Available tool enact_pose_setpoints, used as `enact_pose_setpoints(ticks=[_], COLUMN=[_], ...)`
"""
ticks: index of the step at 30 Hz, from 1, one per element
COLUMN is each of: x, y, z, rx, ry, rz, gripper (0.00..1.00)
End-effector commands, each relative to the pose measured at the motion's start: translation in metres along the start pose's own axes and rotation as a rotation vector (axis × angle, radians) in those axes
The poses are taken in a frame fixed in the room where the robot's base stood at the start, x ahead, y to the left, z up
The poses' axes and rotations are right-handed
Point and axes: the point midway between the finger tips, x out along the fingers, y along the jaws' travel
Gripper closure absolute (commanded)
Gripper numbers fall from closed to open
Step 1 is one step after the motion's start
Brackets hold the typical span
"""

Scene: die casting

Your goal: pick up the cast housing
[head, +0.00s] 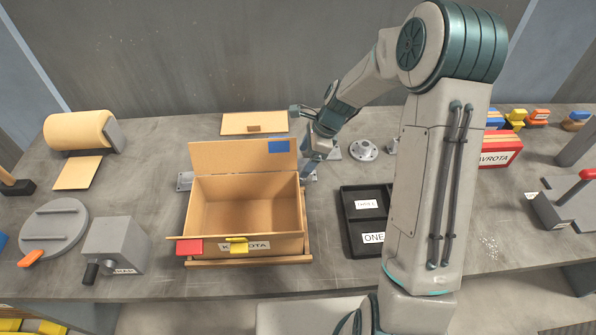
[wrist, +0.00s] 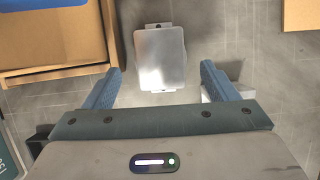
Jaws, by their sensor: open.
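The cast housing (wrist: 160,60) shows in the wrist view as a smooth silver rounded block with small holed tabs at its far and near ends. It lies on the grey worktop between and slightly beyond the fingertips of my gripper (wrist: 161,74). The fingers are open, with a gap on both sides of the housing. I cannot tell the height left between fingertips and housing. In the head view my gripper (head: 312,155) points down just behind the right side of the open carton, and the housing there is mostly hidden by gripper and carton.
The open carton (head: 245,222) stands close beside the gripper, its flap raised. A black labelled tray (head: 350,225) lies to the right. A round flange (head: 363,149) lies behind the tray. A flat cardboard piece (head: 253,123) lies at the back.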

Motion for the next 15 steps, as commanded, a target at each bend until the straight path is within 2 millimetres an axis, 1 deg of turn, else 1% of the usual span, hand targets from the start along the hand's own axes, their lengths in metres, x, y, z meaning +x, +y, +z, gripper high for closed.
enact_pose_setpoints(ticks=[9,12,15], x=[0.038,0.047,0.05], y=[0.0,0.0,0.0], z=[0.002,0.002,0.002], rx=[0.0,0.0,0.0], ry=[-0.001,0.0,0.0], rz=[0.004,0.002,0.001], gripper=[0.2,0.2,0.2])
